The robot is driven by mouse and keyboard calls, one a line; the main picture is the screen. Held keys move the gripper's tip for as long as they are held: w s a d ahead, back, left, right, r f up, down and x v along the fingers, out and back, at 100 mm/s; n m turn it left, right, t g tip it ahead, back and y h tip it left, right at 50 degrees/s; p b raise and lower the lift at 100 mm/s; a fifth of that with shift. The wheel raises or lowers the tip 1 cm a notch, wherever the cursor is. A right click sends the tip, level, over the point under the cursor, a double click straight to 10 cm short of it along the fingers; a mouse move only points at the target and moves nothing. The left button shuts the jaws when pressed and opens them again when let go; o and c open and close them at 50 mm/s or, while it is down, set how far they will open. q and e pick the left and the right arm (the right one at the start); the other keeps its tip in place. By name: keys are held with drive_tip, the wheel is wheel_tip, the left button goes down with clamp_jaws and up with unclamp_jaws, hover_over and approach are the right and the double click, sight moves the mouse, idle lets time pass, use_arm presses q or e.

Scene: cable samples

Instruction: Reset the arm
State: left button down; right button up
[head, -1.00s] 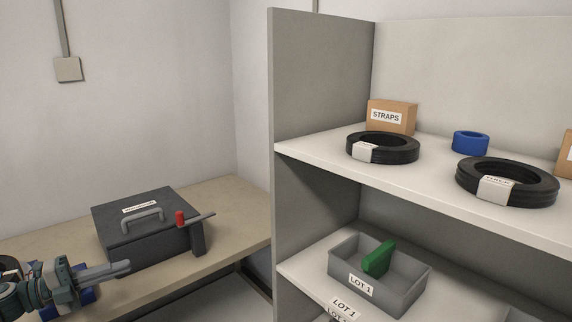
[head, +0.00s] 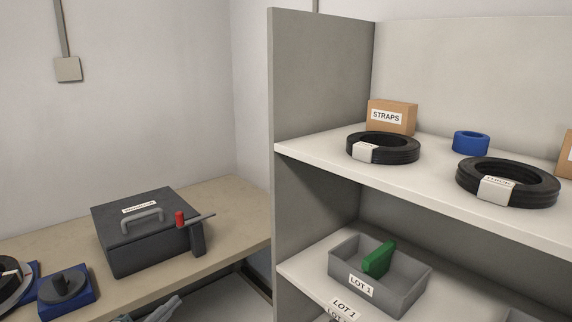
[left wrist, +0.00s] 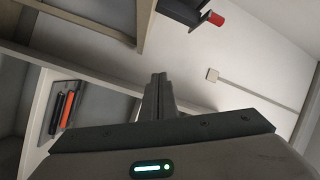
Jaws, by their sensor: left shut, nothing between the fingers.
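My left gripper (head: 160,309) shows only in part at the bottom edge of the head view, below and in front of the wooden table's (head: 222,215) front edge. It also shows in the left wrist view (left wrist: 158,78), with its fingers together and nothing between them. My right gripper is in neither view.
A dark lidded box (head: 150,232) with a red-tipped lever (head: 181,218) stands on the table. A blue device (head: 68,290) sits to its left. A shelf unit (head: 300,80) at right holds cable coils (head: 383,147) and a grey LOT 1 bin (head: 400,292) with a green block (head: 378,260).

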use_arm(q)
drive_tip(key=s+d+f+n+g+y, duration=0.2)
drive_tip(key=s+f+n+y, duration=0.25)
drive_tip(key=s+f, duration=0.3)
drive_tip(key=s+d+f+n+g+y, duration=0.2)
drive_tip(key=s+f+n+g+y, duration=0.1)
drive_tip(key=s+f+n, duration=0.4)
drive_tip(key=s+d+f+n+g, duration=0.15)
drive_tip(key=s+g, duration=0.25)
drive_tip(key=s, duration=0.9)
drive_tip(key=s+d+f+n+g, duration=0.1)
drive_tip(key=s+f+n+g, duration=0.2)
drive_tip(key=s, duration=1.1)
drive_tip(key=w+d+f, duration=0.1)
drive_tip(key=d+f, duration=0.1)
drive_tip(key=f, duration=1.5)
drive_tip(key=w+d+f+m+t, duration=0.1)
drive_tip(key=d+f, duration=0.1)
drive_tip(key=f, duration=1.4)
drive_tip(key=shift+d+f+h, duration=0.15)
drive_tip(key=shift+f+h, duration=0.2)
drive_tip(key=shift+h, duration=0.1)
